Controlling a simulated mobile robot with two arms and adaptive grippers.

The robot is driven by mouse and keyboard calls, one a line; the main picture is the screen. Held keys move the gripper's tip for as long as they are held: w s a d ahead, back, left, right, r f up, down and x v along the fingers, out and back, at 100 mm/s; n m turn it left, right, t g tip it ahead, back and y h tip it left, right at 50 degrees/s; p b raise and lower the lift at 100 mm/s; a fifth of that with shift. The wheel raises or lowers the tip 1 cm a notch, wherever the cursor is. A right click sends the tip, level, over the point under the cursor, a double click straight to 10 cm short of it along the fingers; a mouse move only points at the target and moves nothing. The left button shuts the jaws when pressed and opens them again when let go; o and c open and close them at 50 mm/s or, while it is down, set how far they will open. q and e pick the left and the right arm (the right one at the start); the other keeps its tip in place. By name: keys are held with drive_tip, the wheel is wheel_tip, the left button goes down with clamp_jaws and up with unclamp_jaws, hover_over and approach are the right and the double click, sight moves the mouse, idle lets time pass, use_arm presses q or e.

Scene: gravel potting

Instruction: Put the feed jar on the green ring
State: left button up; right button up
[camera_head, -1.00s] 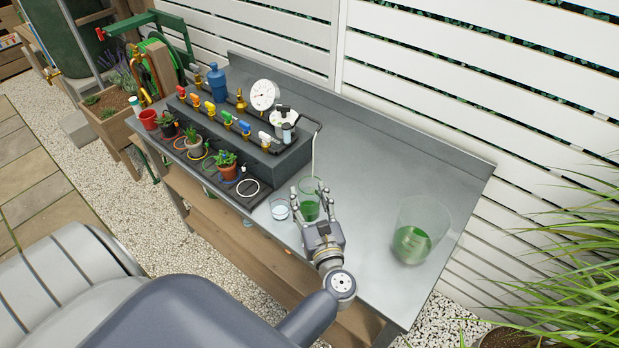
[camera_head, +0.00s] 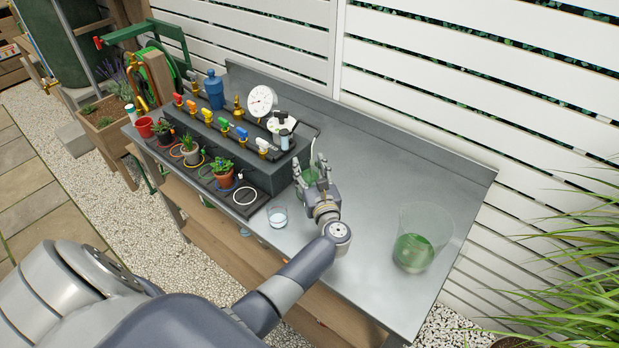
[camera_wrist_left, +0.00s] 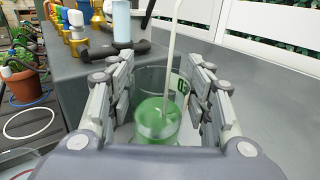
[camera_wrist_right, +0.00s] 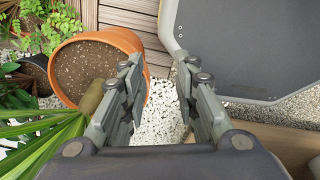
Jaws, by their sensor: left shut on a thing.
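A clear glass jar with green liquid (camera_wrist_left: 157,122) is between the fingers of my left gripper (camera_wrist_left: 153,80) in the left wrist view. My left gripper (camera_head: 309,168) is shut on it beside the right end of the grey valve block. A pale thin tube (camera_wrist_left: 171,50) reaches down at the jar; whether it is inside or behind the glass is unclear. A larger clear vessel with green liquid (camera_head: 412,251) stands on the right of the bench. I cannot make out a green ring. My right gripper (camera_wrist_right: 160,78) is open and empty, shown only in the right wrist view.
The valve block (camera_head: 265,174) carries coloured valves and a gauge (camera_head: 262,99). Small pots and coloured rings, including a white ring (camera_head: 246,196), line its front. A small clear cup (camera_head: 277,217) stands nearby. The bench's middle (camera_head: 375,165) is clear. A terracotta pot (camera_wrist_right: 120,38) is near my right gripper.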

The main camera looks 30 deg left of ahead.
sight(312, 182)
use_arm(q)
drive_tip(key=shift+f+b, duration=0.45)
drive_tip(key=shift+f, duration=0.95)
drive_tip(key=shift+f, duration=0.15)
drive_tip(key=o, duration=1.1)
drive_tip(key=shift+c, duration=0.2)
drive_tip(key=shift+o, duration=1.3)
